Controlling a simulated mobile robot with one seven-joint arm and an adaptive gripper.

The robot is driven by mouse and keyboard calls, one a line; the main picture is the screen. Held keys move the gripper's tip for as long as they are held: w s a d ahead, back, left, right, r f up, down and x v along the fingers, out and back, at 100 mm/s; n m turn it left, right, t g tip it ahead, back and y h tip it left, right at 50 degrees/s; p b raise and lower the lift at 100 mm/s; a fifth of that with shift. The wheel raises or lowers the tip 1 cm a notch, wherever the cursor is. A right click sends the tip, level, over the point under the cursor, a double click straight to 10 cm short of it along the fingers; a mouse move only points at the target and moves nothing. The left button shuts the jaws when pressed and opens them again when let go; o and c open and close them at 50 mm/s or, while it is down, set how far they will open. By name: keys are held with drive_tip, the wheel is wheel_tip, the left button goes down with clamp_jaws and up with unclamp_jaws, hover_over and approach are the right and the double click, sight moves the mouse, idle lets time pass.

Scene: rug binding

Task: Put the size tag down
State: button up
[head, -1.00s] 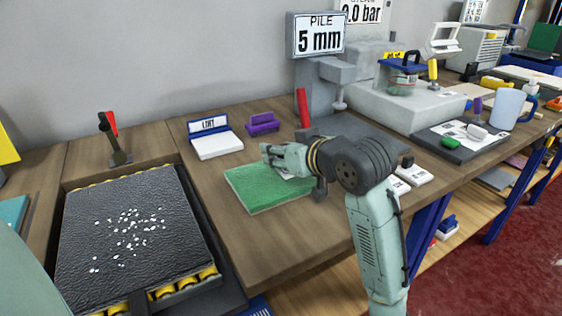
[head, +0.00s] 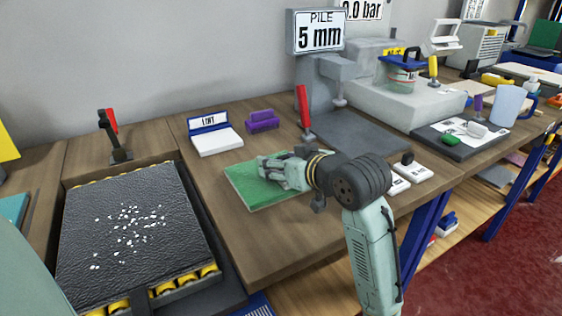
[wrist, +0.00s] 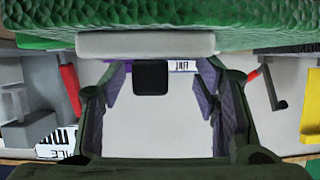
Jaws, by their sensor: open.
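A pale, flat-edged bar that looks like the size tag (wrist: 145,43) lies against the green rug piece (wrist: 250,14) in the wrist view. In the head view the green rug sample (head: 248,187) lies on the bench, and my gripper (head: 264,172) is low over it. The tag cannot be made out there, probably hidden by my gripper. In the wrist view my gripper (wrist: 160,82) shows its two fingers spread, with a gap between them.
A white lint pad (head: 217,142) and a purple brush (head: 262,121) stand behind the rug. The pile gauge (head: 325,82) with its red handle is at back right. A black roller tray (head: 130,225) with white flecks is at left. White blocks (head: 412,173) lie right of my arm.

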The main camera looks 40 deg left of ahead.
drive_tip(key=shift+r, duration=0.25)
drive_tip(key=v, duration=1.2)
drive_tip(key=shift+f+b, duration=0.15)
drive_tip(key=shift+b, duration=0.15)
